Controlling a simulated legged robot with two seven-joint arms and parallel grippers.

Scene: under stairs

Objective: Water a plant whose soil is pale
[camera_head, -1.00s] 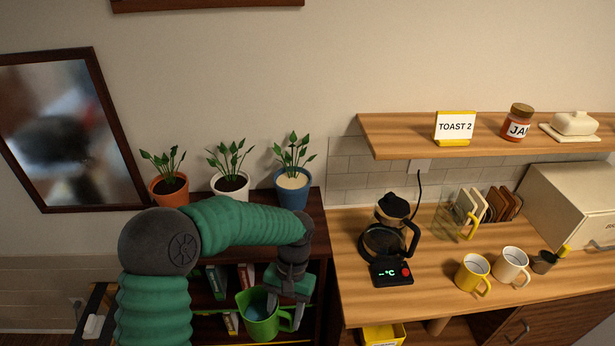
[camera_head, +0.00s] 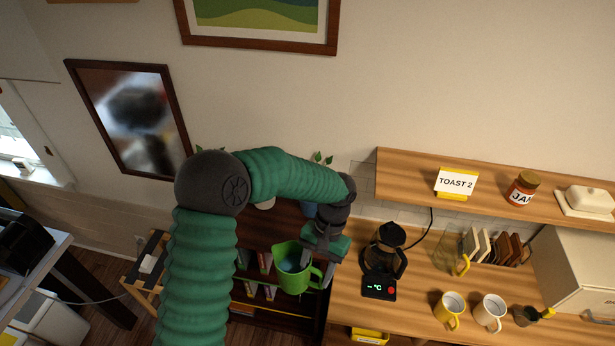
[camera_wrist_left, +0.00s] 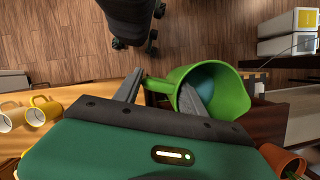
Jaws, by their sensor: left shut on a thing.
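My left gripper (camera_head: 318,262) is shut on the green jug (camera_head: 290,281), by its handle side. The jug is held in front of the dark shelf unit, below the pots. In the left wrist view the jug (camera_wrist_left: 228,95) shows bluish water inside, and one finger overlaps its opening. An orange pot (camera_wrist_left: 282,160) shows at the lower right of the wrist view. My right gripper is not in view.
Right of the jug, the wooden counter (camera_head: 410,318) carries a coffee maker (camera_head: 384,250), mugs (camera_head: 449,308) and a toast rack. A wall shelf (camera_head: 405,175) hangs above it.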

